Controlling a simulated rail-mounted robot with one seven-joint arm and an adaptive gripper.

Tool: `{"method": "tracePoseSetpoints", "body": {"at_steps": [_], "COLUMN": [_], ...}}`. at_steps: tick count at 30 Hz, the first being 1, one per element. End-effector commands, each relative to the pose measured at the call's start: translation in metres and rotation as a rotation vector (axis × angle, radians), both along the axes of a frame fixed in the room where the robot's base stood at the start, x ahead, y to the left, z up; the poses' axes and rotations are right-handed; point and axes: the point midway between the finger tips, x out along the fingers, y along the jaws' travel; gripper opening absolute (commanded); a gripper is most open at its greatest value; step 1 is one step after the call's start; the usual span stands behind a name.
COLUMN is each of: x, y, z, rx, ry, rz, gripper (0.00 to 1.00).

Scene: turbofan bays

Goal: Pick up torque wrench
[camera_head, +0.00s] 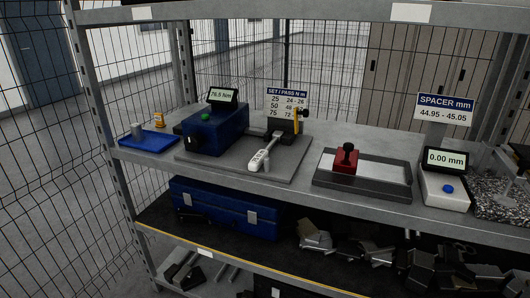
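The torque wrench (263,156) appears to be the slim tool with a pale, marked handle in the middle of the upper shelf. It lies on a grey base plate (220,160). Its handle points toward the front, and its metal shaft runs back to a dark block (284,125) with a yellow part on top. I cannot tell whether its head sits in the block or only touches it. My gripper is not in view.
A blue tester (215,135) with a "76.5 Nm" display stands left of the wrench. Farther left is a blue tray (149,141). To the right are a shallow tray (322,177) with a red block (346,160) and a gauge (446,190). Shelf posts and wire mesh bound the bay.

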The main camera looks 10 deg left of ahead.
Motion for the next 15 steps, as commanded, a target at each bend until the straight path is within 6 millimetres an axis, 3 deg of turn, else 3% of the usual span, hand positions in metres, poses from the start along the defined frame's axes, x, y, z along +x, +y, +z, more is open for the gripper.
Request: {"method": "tracePoseSetpoints", "body": {"at_steps": [14, 15], "x": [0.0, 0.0], "y": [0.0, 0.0], "z": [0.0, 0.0], "rx": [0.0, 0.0], "ry": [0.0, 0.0], "rz": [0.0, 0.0], "gripper": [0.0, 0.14]}}
